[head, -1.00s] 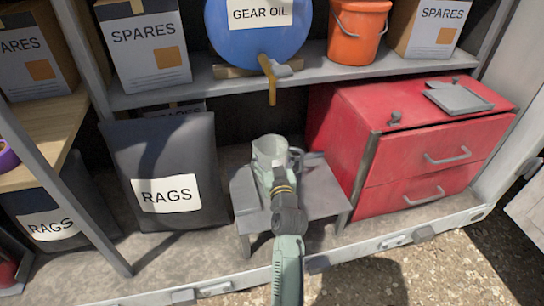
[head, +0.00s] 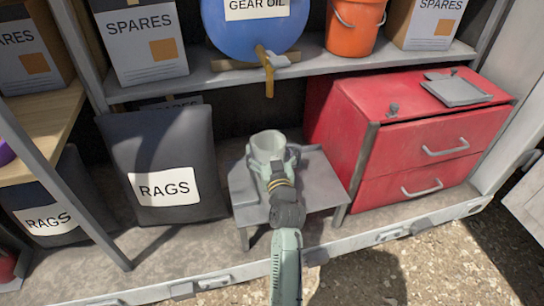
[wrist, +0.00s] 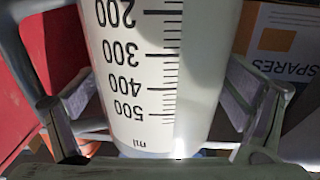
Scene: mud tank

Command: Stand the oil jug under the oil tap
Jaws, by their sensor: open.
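The oil jug (head: 268,143) is a pale, open-topped measuring jug. It stands upright on a small grey stand (head: 318,182), below the yellow outlet of the oil tap (head: 268,70). The tap sits at the front of the blue gear oil drum (head: 240,38). My gripper (head: 273,162) is open around the jug, with a finger on each side. In the wrist view the jug (wrist: 150,60) fills the middle, its millilitre scale facing me. Gaps show between it and the fingers. The jug's base is hidden by my gripper in the head view.
A dark RAGS bag (head: 165,150) stands left of the stand. A red drawer cabinet (head: 415,145) stands close on the right. The shelf (head: 190,82) above carries SPARES boxes (head: 140,45) and an orange bucket (head: 353,28). Gravel ground lies in front of the sill.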

